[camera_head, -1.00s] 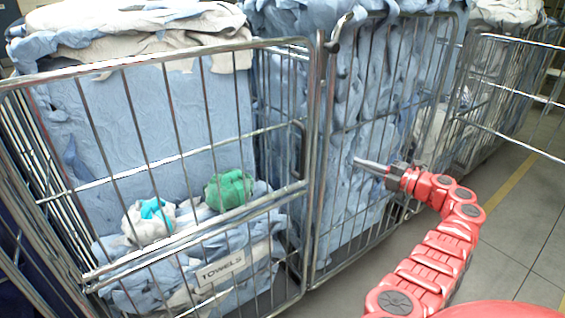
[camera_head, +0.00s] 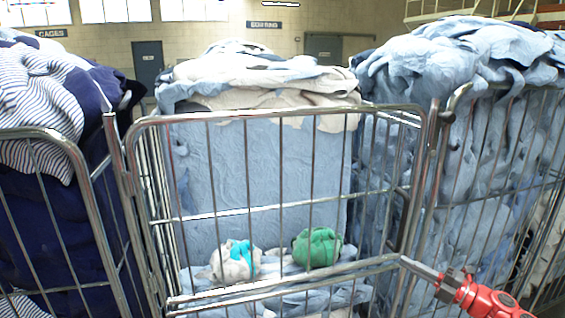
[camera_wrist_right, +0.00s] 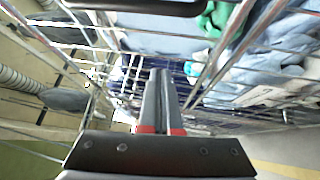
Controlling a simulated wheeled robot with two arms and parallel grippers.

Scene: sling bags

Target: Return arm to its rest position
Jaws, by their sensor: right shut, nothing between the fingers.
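My right gripper (camera_head: 408,263) shows at the lower right of the head view, on the end of my red arm. Its fingers are together and empty, and they point left at the right edge of the middle cage's front. In the right wrist view the closed fingers (camera_wrist_right: 159,95) point at cage bars, with nothing between them. Whether the fingertips touch a bar I cannot tell. My left arm and gripper are not in view.
A wire cage (camera_head: 250,114) stands ahead with blue cloth, a green bundle (camera_head: 317,247) and a white-and-turquoise bundle (camera_head: 235,262) inside. Full cages stand on both sides, one with navy and striped cloth (camera_head: 45,100). Doors (camera_head: 148,62) are behind.

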